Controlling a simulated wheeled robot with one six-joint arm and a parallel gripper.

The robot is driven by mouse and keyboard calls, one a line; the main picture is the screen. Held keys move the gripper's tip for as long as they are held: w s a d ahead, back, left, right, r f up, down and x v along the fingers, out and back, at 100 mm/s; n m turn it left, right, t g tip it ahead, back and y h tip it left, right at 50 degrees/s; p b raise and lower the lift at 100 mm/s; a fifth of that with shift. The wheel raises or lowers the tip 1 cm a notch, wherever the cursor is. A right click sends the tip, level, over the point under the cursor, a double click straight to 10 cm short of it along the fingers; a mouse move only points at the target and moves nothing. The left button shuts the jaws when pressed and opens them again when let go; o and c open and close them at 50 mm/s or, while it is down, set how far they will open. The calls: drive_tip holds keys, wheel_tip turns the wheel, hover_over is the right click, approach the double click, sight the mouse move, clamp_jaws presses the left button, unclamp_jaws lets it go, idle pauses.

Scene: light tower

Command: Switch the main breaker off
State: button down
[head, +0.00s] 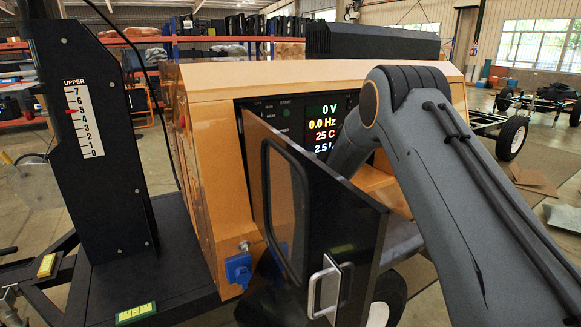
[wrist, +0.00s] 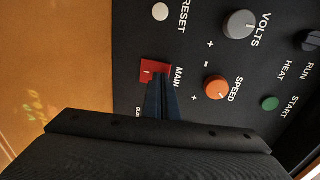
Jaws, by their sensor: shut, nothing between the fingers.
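The main breaker (wrist: 148,71) is a red block with a white mark, beside the label MAIN on the black control panel (wrist: 195,72) in the wrist view, which is turned sideways. My gripper (wrist: 161,82) is shut and empty, its dark fingertips overlapping the breaker's lower right part in the picture. I cannot tell whether they touch it. The fingers hide part of the breaker. In the head view my arm reaches behind the open panel door, and the breaker and gripper are hidden.
Near the breaker are the orange SPEED knob (wrist: 216,88), grey VOLTS knob (wrist: 238,24), white RESET button (wrist: 160,12) and green START button (wrist: 269,104). The black door (head: 335,215) stands open beside my arm. The display (head: 322,130) reads 0 V and 0.0 Hz.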

drive_tip(key=shift+w+a+r, duration=0.15)
drive_tip(key=shift+w+r, duration=0.05)
drive_tip(key=shift+w, duration=0.1)
drive_tip(key=r+v, duration=0.2)
drive_tip(key=v, duration=1.1)
drive_tip(key=shift+p, duration=0.45)
drive_tip(key=shift+s, duration=0.15)
